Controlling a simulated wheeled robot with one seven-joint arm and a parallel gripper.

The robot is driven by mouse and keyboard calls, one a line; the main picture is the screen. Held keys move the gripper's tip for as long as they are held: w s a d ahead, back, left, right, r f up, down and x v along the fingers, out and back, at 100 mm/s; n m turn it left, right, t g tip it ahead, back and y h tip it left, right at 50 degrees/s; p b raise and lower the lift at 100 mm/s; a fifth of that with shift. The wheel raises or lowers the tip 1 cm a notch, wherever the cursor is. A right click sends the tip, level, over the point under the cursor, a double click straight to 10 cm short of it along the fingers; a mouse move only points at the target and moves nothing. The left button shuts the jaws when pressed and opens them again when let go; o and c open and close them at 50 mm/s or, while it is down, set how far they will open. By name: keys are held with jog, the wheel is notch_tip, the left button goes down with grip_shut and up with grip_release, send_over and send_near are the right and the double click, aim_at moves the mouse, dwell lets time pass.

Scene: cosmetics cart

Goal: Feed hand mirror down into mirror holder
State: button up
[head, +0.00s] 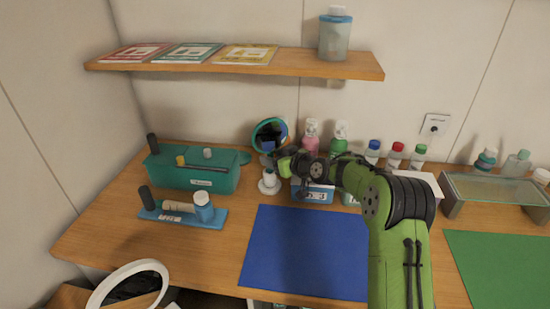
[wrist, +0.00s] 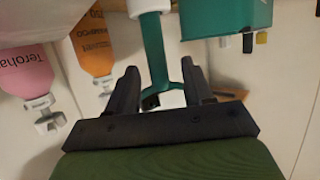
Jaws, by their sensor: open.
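The hand mirror (head: 270,133) has a round teal rim and stands upright at the back of the table in the head view. In the wrist view, its teal handle (wrist: 155,52) passes between my open fingers. The white mirror holder (head: 269,184) stands on the table directly below the mirror. In the wrist view, the handle's lower end runs into the white tube of the holder (wrist: 148,5); how deep is hidden. My gripper (head: 284,163) is open around the handle, just above the holder, and it also shows in the wrist view (wrist: 160,72).
Pump bottles (head: 311,137) and several capped bottles line the wall behind my arm. A blue mat (head: 300,260) lies in front. A wooden shelf (head: 300,65) hangs above.

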jog(key=v, duration=1.5)
jog(key=s+a+r+m+g+h, duration=0.1)
jog(key=s+r+g+h, duration=0.1)
jog(key=s, duration=0.6)
jog(key=s+a+r+g+h, duration=0.1)
jog(key=s+r+h, duration=0.1)
jog(key=s, duration=0.6)
jog(key=s+d+m+g+h+p, duration=0.1)
jog(key=s+d+m+h, duration=0.1)
jog(key=s, duration=0.8)
jog(key=s+d+m+g+h+p, duration=0.1)
jog(key=s+d+m+h, duration=0.1)
jog(key=s, duration=0.8)
jog(key=shift+d+f+m+g, duration=0.3)
jog(key=shift+d+m, duration=0.55)
jog(key=shift+m, duration=0.35)
jog(key=shift+s, duration=0.15)
